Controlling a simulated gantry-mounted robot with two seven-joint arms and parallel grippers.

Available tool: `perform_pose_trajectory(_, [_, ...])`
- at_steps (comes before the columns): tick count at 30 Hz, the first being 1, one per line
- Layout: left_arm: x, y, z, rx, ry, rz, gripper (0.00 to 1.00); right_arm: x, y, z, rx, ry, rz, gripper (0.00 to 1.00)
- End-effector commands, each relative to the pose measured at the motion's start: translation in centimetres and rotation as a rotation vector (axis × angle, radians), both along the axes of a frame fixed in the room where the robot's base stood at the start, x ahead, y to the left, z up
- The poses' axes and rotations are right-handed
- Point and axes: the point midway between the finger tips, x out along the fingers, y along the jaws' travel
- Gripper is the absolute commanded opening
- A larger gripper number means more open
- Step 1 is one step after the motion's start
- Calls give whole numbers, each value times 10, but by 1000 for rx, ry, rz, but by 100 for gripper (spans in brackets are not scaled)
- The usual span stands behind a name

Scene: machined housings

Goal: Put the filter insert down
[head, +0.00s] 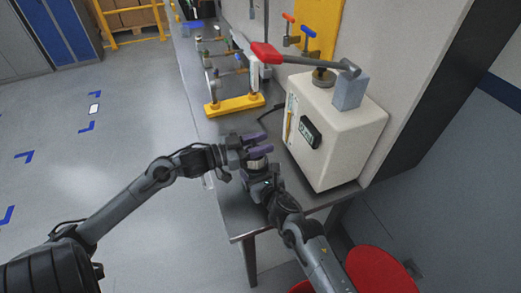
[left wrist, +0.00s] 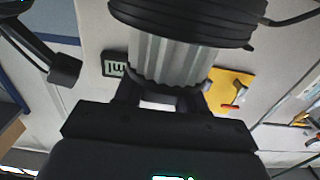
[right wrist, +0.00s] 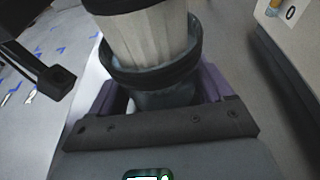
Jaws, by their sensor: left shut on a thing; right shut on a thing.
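The filter insert (left wrist: 172,60) is a pale pleated cylinder. It also shows in the right wrist view (right wrist: 150,38) and, small, in the head view (head: 258,152). My left gripper (head: 250,139) is shut on its upper end. My right gripper (head: 260,172) is below it, shut on a dark round housing (right wrist: 155,78) with a raised rim. In the right wrist view the insert rises out of the housing's rim; how deep it sits is hidden. Both are held above the near end of the bench.
The metal bench (head: 230,205) is bare at its near end. A cream machine (head: 335,135) with a red-handled lever (head: 305,58) stands close on the right. A yellow-footed fixture (head: 235,104) stands further back. A red stool (head: 380,272) is at the lower right.

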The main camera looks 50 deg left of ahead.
Motion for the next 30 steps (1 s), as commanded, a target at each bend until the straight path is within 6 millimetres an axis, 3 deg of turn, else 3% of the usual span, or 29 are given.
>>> perform_pose_trajectory(6, [0, 0, -26, -2, 2, 0, 0, 0, 0, 0, -1, 0, -1, 63])
perform_pose_trajectory(19, [0, 0, -31, -2, 1, 0, 0, 0, 0, -1, -1, 0, -1, 63])
perform_pose_trajectory(20, [0, 0, -31, -2, 1, 0, 43, 0, 0, -1, -1, 0, -1, 63])
perform_pose_trajectory(21, [0, 0, -31, -1, 0, 0, 49, 0, 0, -1, -1, 0, -1, 63])
perform_pose_trajectory(24, [0, 0, -31, -1, 0, 0, 64, 0, 0, -1, -1, 0, -1, 63])
perform_pose_trajectory(30, [0, 0, -31, -1, 1, 0, 65, 0, 0, -1, -1, 0, -1, 63])
